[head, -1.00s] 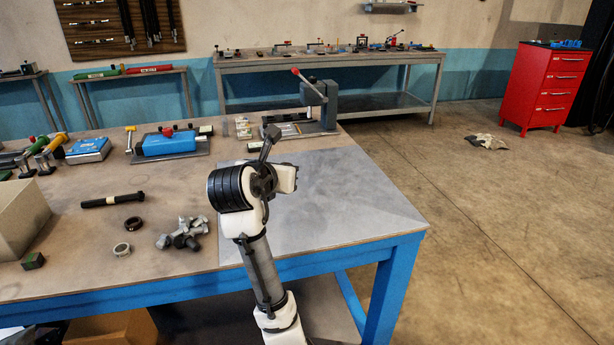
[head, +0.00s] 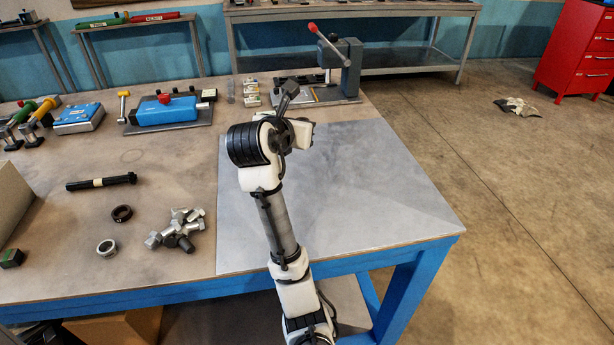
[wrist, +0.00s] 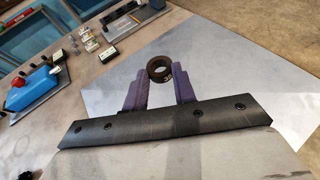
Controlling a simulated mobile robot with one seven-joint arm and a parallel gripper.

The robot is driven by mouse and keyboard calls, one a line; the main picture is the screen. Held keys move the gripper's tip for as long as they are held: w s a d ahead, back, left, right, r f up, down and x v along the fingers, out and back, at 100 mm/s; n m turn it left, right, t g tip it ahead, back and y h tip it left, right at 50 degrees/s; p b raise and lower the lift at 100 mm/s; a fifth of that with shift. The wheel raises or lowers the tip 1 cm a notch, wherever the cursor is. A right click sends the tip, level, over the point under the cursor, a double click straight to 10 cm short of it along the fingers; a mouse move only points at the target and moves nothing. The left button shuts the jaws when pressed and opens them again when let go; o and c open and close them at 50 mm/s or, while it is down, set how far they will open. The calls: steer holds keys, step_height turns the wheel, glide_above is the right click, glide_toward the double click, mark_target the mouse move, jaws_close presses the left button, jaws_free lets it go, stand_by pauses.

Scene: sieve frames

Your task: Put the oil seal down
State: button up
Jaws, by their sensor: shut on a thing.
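The oil seal, a dark ring (wrist: 153,76), is between the purple fingertips of my gripper (wrist: 160,70) in the wrist view. My gripper is shut on it, with the ring's open face toward the wrist camera. Behind it is the grey sheet (wrist: 215,85) on the table. I cannot tell the gap between ring and sheet. In the head view my arm reaches over the grey sheet (head: 380,190), and its links hide the fingers and the seal.
Left of the sheet lie a dark ring (head: 122,213), a silver ring (head: 107,248), a pile of bolts (head: 180,228) and a black bolt (head: 101,183). A press with a red lever (head: 340,70) stands behind. The sheet's right part is clear.

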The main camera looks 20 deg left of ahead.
mark_target(298, 192)
step_height(298, 192, down, 17)
steer(key=shift+f+p, duration=0.1)
steer(key=shift+p, duration=0.95)
steer(key=shift+f, duration=0.1)
steer(key=o, duration=0.9)
steer(key=shift+o, duration=0.2)
